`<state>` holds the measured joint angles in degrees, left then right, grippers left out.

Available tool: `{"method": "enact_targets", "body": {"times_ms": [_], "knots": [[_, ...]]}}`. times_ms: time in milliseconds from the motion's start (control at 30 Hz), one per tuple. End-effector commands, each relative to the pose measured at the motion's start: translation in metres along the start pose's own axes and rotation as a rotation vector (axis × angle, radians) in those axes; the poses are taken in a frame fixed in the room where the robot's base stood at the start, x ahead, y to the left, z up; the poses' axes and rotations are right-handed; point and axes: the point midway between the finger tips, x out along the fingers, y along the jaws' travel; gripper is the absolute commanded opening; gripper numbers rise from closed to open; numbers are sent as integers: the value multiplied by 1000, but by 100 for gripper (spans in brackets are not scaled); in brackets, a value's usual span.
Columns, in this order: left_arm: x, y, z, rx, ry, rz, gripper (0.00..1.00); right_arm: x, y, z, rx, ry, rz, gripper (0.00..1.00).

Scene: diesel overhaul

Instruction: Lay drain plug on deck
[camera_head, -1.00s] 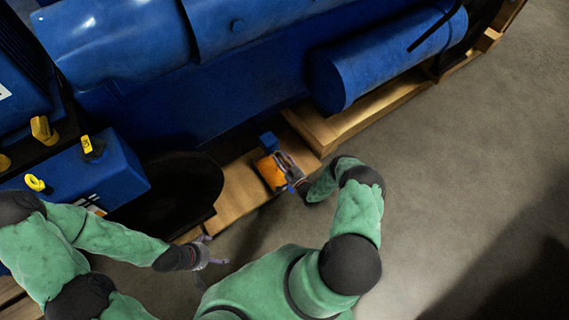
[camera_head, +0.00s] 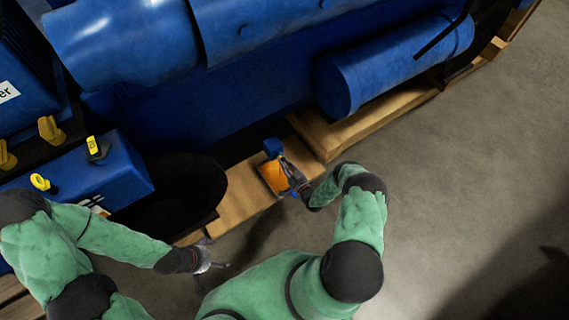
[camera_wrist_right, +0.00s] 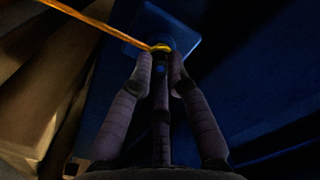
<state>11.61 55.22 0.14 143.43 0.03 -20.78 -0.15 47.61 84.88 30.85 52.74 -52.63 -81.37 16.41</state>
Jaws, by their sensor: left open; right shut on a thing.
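My right gripper (camera_head: 287,172) is over the wooden deck beside the blue engine. In the right wrist view its fingers (camera_wrist_right: 160,62) are closed around a small part with a yellow ring (camera_wrist_right: 160,47), probably the drain plug; the fingers hide most of it. A square blue block (camera_wrist_right: 150,25) is right behind the fingertips; it also shows in the head view (camera_head: 272,147). I cannot tell whether the held part touches it. My left gripper (camera_head: 218,268) is open and empty, low at the left, near the deck's front edge.
A blue cylinder (camera_head: 345,85) overhangs at the right. Grey floor (camera_head: 460,190) is open in front.

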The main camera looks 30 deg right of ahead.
Motion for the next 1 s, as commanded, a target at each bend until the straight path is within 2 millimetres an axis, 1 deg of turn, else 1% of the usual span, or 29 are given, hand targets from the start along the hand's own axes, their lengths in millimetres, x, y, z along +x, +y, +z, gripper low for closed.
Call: {"method": "enact_targets", "body": {"times_ms": [400,667,1000], "knots": [[-2,0,0,0,0,0,100,-14,0,0,-1,0,0,0],[-2,0,0,0,0,0,100,-20,0,-1,-1,1,0,0],[-1,0,0,0,0,0,100,-45,1,-1,-1,1,1,0]]}}
